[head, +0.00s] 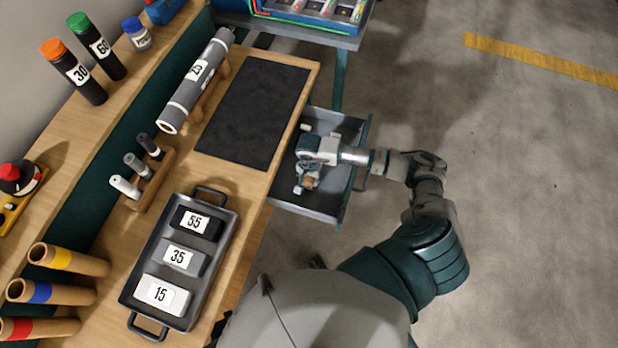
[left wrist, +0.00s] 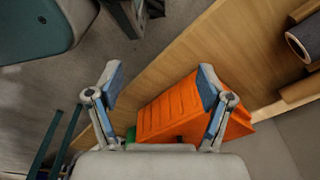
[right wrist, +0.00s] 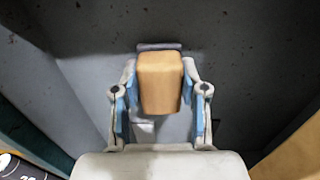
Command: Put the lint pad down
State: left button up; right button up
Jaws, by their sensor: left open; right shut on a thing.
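The lint pad, a wooden block (right wrist: 160,82) with a dark grey strip at its far end, is between the fingers of my right gripper (right wrist: 160,100) in the right wrist view. My right gripper (head: 307,182) is shut on it, over the open grey drawer (head: 322,207) in the head view. The pad (head: 309,182) shows there as a small brown patch. I cannot tell whether it touches the drawer floor. My left gripper (left wrist: 160,85) is open and empty in the left wrist view, near an orange bin (left wrist: 165,112); the head view does not show it.
On the bench, a dark mat (head: 255,110) lies bare beside the drawer. A tray (head: 222,262) holds blocks marked 55, 35 and 15. A grey roll (head: 190,90) marked 23 rests on a wooden cradle. A small pale thing (head: 306,127) lies at the drawer's far end.

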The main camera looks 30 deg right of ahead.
aim_at(305, 179)
jog(key=shift+a+f, duration=0.25)
jog(key=shift+a, duration=0.05)
jog(key=shift+a+r, duration=0.1)
jog(key=shift+a, duration=0.5)
jog(key=o, duration=0.7)
jog(key=shift+d, duration=0.2)
jog(key=shift+c, duration=0.2)
jog(key=o, duration=0.4)
jog(key=shift+d, duration=0.2)
jog(key=shift+o, duration=0.2)
jog(key=shift+d+f, duration=0.25)
jog(key=shift+d, duration=0.1)
jog(key=shift+a+r, duration=0.25)
jog(key=shift+a, duration=0.1)
jog(key=r, duration=0.3)
jog(key=shift+w+a, duration=0.1)
jog(key=shift+a, duration=0.1)
pick_arm(q)
jog(key=shift+s+a+f, duration=0.15)
jog(key=shift+a+f, duration=0.35)
pick_arm(e)
notch_tip(305, 179, up, 9)
